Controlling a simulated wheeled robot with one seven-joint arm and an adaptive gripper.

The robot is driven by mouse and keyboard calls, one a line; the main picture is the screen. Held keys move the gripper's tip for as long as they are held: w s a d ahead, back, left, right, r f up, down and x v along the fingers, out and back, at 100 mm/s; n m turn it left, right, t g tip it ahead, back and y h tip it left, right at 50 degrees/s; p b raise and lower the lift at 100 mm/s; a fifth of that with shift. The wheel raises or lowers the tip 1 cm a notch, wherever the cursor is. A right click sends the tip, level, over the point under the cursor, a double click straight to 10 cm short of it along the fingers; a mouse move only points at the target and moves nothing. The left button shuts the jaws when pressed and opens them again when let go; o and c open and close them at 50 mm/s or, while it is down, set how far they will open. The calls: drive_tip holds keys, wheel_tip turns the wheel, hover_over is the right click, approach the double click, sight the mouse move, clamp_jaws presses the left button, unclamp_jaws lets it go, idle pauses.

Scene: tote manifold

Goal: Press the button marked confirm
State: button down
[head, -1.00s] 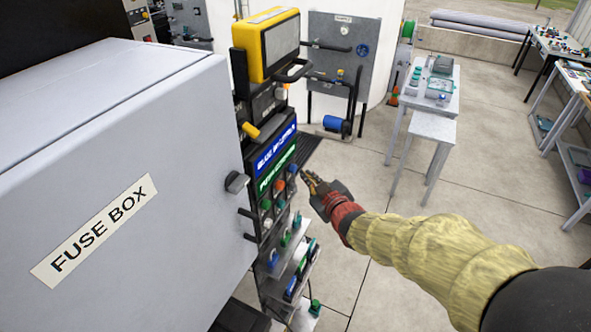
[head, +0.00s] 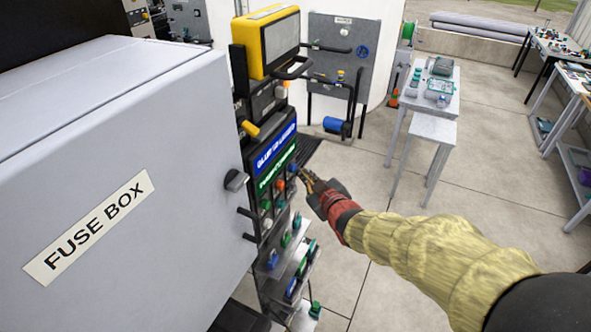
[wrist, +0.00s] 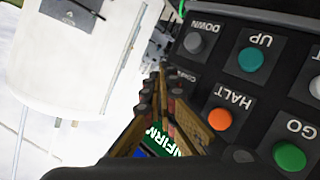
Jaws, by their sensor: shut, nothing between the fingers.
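The button panel (head: 271,210) stands beside the fuse box. In the wrist view a partly covered label (wrist: 184,75) appears to read Confirm; the button beside it is hidden behind my fingers. In the head view a blue button (head: 293,169) sits in line beyond the orange one, where that label lies. My gripper (head: 303,175) is shut and empty, its tips at the right edge of the panel close to the blue button. In the wrist view my gripper (wrist: 162,78) points at the label's spot. I cannot tell whether the tips touch the button.
Close by are the orange HALT button (wrist: 220,119), grey DOWN button (wrist: 194,42), teal UP button (wrist: 251,59) and green GO button (wrist: 289,155). Blue and green display strips (head: 275,148) sit above. The fuse box (head: 120,160) fills the left.

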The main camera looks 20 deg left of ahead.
drive_tip(key=shift+a+b, duration=0.55)
drive_tip(key=shift+a, duration=0.05)
idle(0.6)
drive_tip(key=shift+d, duration=1.05)
drive_tip(key=d, duration=0.1)
drive_tip(key=d+p, duration=0.1)
drive_tip(key=d, duration=0.3)
drive_tip(key=shift+s, duration=0.25)
idle(0.7)
